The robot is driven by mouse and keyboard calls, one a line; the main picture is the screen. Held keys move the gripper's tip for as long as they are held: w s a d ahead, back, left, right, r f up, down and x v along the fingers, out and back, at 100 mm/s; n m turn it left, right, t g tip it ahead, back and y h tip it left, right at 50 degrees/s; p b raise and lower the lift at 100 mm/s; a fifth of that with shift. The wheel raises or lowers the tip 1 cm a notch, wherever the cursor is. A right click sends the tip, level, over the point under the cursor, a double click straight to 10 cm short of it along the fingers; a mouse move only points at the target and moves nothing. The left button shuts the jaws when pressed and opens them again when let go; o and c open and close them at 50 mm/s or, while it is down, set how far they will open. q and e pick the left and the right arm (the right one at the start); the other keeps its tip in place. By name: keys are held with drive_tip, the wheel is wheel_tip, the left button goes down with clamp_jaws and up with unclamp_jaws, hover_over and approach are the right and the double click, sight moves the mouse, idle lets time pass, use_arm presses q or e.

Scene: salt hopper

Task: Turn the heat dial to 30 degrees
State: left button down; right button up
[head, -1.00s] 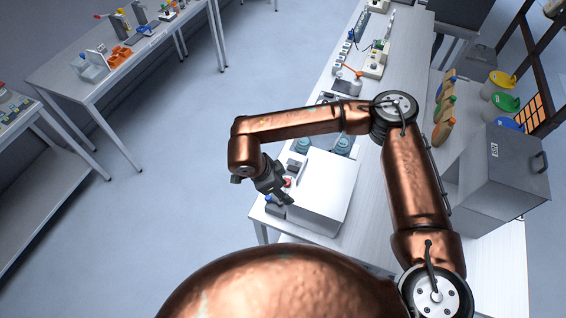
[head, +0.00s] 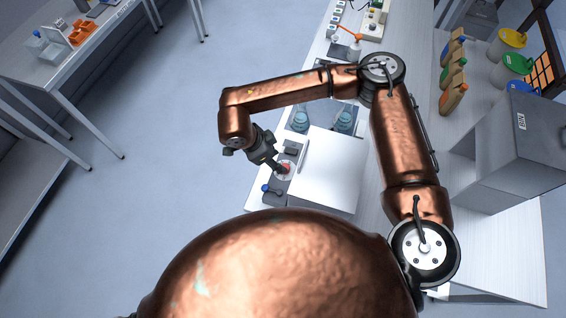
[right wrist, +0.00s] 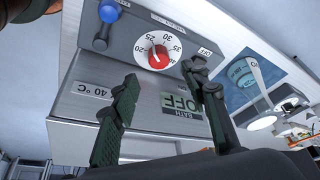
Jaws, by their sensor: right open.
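The heat dial is a red knob (right wrist: 158,57) on a white round scale marked from 20 to 40. It sits on the grey control panel (right wrist: 185,22) of the white-topped bath (head: 330,170). A small pale mark shows on the knob, but I cannot read its exact setting. My right gripper (right wrist: 163,75) is open, its two dark fingers either side of the dial in the right wrist view, apparently short of it. In the head view my right gripper (head: 281,167) reaches the panel and partly covers the dial. My left gripper is not in view.
A blue knob (right wrist: 104,22) stands beside the dial. Glass flasks (head: 343,118) stand behind the bath. A grey box (head: 510,150) and several bottles (head: 452,75) are at right.

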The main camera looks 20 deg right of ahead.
drive_tip(key=shift+p+x, duration=0.5)
drive_tip(key=shift+x, duration=2.9)
drive_tip(key=shift+a, duration=0.1)
drive_tip(key=shift+s, duration=0.1)
clamp_jaws()
